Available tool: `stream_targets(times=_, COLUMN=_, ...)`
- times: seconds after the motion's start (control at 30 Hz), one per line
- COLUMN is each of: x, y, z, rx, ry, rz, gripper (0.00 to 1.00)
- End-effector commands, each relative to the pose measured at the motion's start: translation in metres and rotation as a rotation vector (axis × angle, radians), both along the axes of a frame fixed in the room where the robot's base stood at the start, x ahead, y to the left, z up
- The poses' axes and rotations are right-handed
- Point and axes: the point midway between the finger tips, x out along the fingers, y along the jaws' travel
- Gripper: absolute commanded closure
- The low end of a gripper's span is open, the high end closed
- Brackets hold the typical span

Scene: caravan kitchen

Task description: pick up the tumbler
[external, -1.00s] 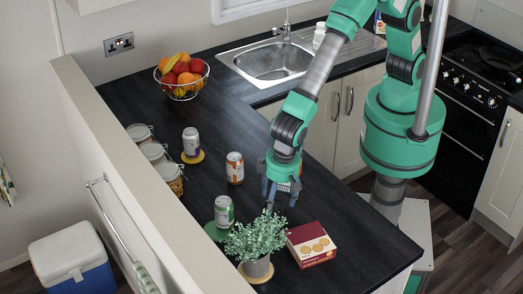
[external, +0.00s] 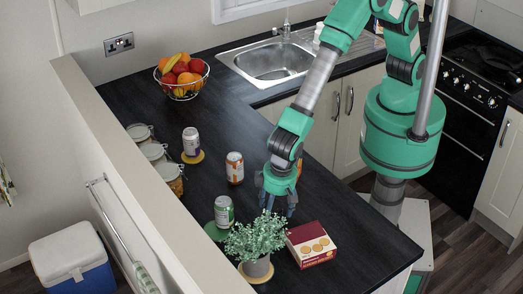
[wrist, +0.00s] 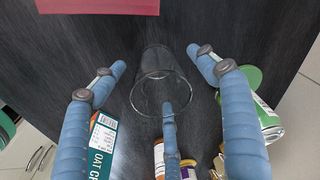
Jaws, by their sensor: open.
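The tumbler (wrist: 152,62) is clear glass and stands on the dark worktop in the wrist view, its wide rim towards the camera. My gripper (external: 277,212) points down over the worktop in the external view, between the green can and the red box. In the wrist view its blue fingers (wrist: 160,74) are spread open around the tumbler, one on each side and one in front of its near rim. I cannot tell whether any finger touches the glass. I cannot make out the tumbler in the external view.
A potted plant (external: 256,240) and a red cracker box (external: 311,244) stand close to my gripper. A green can (external: 224,212) on a green coaster is to its left, an orange-and-white can (external: 235,168) further back. An oat box (wrist: 101,143) shows in the wrist view.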

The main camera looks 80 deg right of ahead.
Motion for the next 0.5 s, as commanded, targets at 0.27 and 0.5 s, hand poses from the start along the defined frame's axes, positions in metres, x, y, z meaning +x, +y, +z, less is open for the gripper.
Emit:
stream_targets(times=0.27, x=0.0, y=0.0, z=0.0001, rx=0.0, ry=0.0, rz=0.0, gripper=0.27)
stream_targets(times=0.5, x=0.0, y=-0.0001, z=0.0001, rx=0.0, ry=0.0, rz=0.0, gripper=0.74)
